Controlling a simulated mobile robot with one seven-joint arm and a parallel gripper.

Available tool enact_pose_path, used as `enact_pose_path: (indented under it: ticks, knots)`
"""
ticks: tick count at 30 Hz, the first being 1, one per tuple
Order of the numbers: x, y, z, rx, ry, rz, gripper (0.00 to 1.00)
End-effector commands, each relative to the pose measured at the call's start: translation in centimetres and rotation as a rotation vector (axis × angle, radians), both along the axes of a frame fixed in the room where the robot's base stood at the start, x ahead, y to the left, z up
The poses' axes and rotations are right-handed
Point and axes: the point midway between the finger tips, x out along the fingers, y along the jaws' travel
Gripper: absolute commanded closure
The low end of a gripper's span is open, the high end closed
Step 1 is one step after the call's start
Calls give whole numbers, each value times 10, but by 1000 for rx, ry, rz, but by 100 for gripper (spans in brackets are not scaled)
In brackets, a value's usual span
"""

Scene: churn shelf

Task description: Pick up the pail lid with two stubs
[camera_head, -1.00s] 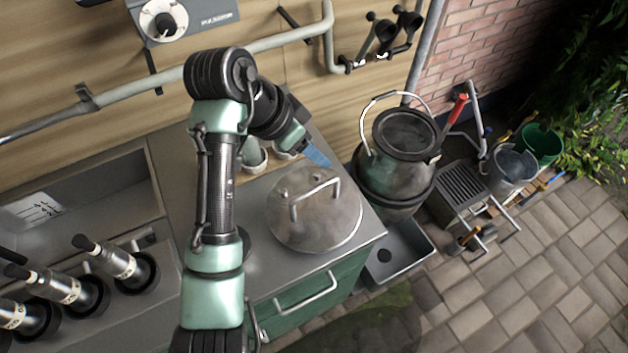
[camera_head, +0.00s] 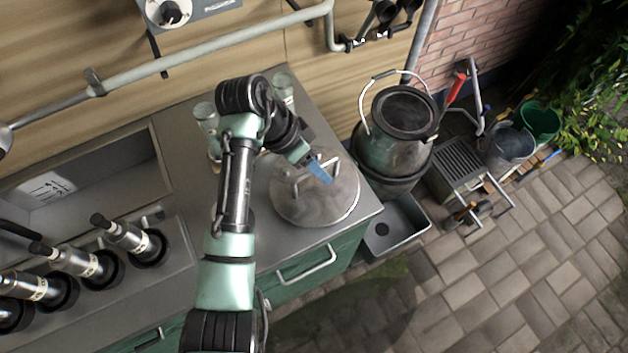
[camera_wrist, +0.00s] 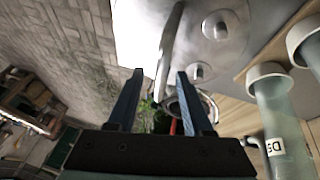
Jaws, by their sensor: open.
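The pail lid (camera_head: 310,208) is a round, worn grey metal disc lying flat on the counter near its right end. A raised bar handle stands on it, partly hidden by my gripper. My gripper (camera_head: 322,170) is over the lid, its blue fingers close to the handle. In the wrist view the lid (camera_wrist: 236,42) is at the top, with two stubs (camera_wrist: 200,72) on its face. The handle (camera_wrist: 168,52) runs between the two open fingertips (camera_wrist: 160,74). I cannot tell whether the fingers touch it.
The grey counter (camera_head: 185,160) has green drawers in front. A dark pail with a wire bail (camera_head: 402,112) stands right of it. Glass jars (camera_head: 283,86) stand behind my arm. Several metal cylinders (camera_head: 140,243) with black handles are at left. A pipe (camera_head: 215,48) crosses the wall.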

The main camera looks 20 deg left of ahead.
Motion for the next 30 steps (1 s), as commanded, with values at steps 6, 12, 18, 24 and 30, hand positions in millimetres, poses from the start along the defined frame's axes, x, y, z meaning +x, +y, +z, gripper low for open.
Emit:
enact_pose_path:
  ticks: [6,12,18,24,30]
  knots:
    - [5,-10,-30,-1,3,0,49]
    - [7,-13,-37,1,1,0,49]
    - [7,-13,-37,0,0,0,62]
    - [7,-13,-37,0,0,0,98]
    - [7,-13,-36,0,0,0,100]
